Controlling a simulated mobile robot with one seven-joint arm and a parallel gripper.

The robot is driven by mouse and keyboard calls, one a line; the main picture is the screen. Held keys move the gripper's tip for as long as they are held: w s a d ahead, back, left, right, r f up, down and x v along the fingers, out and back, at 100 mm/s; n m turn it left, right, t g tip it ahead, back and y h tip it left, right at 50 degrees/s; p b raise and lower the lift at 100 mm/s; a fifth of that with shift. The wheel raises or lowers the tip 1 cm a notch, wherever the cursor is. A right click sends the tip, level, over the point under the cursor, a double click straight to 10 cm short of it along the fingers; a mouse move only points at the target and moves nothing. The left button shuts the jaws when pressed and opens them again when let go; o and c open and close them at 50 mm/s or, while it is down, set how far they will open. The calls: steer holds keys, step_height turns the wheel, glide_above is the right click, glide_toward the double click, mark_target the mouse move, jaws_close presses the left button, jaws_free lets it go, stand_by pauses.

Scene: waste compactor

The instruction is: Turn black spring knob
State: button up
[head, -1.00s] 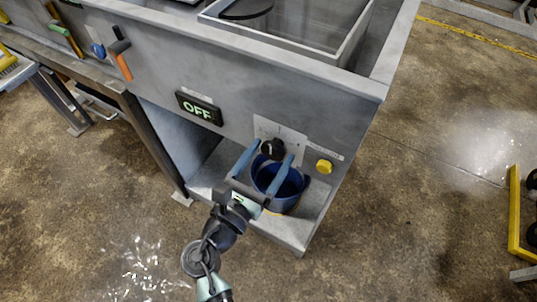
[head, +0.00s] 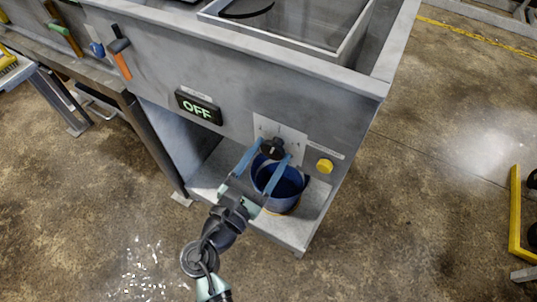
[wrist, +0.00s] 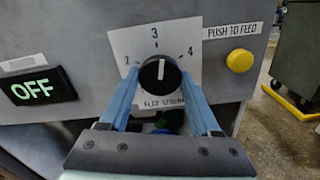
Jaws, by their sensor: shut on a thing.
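The black spring knob (head: 273,148) sits on a white dial plate on the front of the grey machine. In the wrist view the knob (wrist: 160,75) has a white pointer line standing near upright, toward the 3 on the dial plate (wrist: 123,44). The marks 2, 3 and 4 are readable; the lettering below the knob is partly covered. My gripper (head: 266,155) has its two blue fingers on either side of the knob, shut on it. The wrist view shows the fingertips of my gripper (wrist: 160,82) at the knob's left and right sides.
A yellow push button (wrist: 239,61) labelled "PUSH TO FEED" is right of the dial. An "OFF" display (head: 198,107) is to the left. A blue bucket (head: 288,187) stands on the shelf below. An orange-handled lever (head: 121,62) is further left.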

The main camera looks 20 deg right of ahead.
steer(key=m+b, duration=0.2)
steer(key=m, duration=0.3)
steer(key=shift+f+m, duration=0.15)
steer(key=shift+m, duration=0.15)
steer(key=m+b, duration=0.2)
steer(key=m, duration=0.2)
steer(key=shift+m, duration=0.4)
steer(key=o, duration=1.4)
steer(key=shift+r, duration=0.2)
steer(key=shift+c, duration=0.2)
steer(key=shift+a, duration=0.1)
steer(key=v, duration=1.2)
steer(key=shift+s+a, duration=0.3)
